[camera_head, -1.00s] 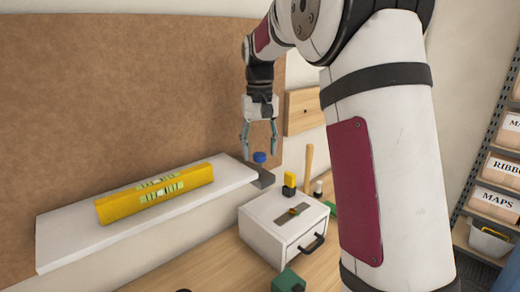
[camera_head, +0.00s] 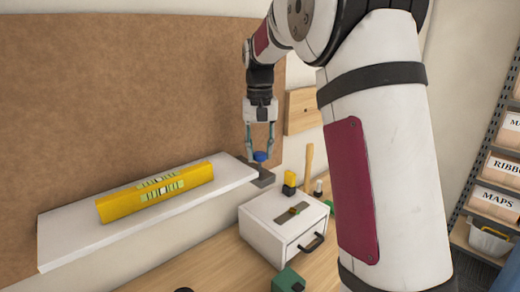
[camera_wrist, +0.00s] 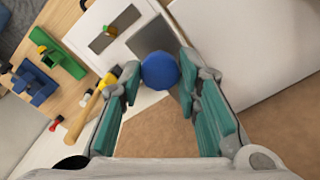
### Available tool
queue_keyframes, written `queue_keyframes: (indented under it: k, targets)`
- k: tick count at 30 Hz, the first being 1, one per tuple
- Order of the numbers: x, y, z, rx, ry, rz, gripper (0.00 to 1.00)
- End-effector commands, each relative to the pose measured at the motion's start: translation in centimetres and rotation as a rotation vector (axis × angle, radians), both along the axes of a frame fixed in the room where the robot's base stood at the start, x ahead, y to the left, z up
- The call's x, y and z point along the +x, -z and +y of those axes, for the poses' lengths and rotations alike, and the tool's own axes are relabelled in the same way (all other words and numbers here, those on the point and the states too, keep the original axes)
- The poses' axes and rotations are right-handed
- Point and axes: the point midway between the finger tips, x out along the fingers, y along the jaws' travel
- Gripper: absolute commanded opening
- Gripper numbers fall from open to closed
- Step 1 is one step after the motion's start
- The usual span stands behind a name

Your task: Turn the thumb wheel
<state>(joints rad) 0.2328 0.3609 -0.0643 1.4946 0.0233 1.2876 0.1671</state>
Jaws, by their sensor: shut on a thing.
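The blue thumb wheel (camera_head: 260,156) is a round knob on a dark grey bracket (camera_head: 262,178) at the right end of the white shelf (camera_head: 75,237). My gripper (camera_head: 259,152) points down over it, with its two fingers shut on the wheel's sides. The wrist view shows the round blue top of the wheel (camera_wrist: 160,70) between the teal-padded fingers. A yellow spirit level (camera_head: 155,193) with green vials lies along the shelf. The vials' bubbles are too small to read well.
A white drawer box (camera_head: 270,228) with a dark handle stands on the wooden bench below. A wooden-handled tool (camera_head: 308,168), a yellow-topped item (camera_head: 290,182) and a green block (camera_head: 288,280) are near it. A brown board (camera_head: 110,100) stands behind the shelf.

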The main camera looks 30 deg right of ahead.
Motion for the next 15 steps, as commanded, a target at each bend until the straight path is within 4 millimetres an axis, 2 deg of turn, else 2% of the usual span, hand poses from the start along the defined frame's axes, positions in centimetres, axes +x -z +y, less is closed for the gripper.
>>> queue_keyframes:
  k: [6,14,15]
  targets:
    - [0.04,-0.03,0.01,-0.001,0.117,-0.001,0.03]
    - [0.07,-0.03,0.01,0.000,0.124,-0.002,0.03]
    - [0.07,-0.03,0.01,0.000,0.124,-0.002,0.33]
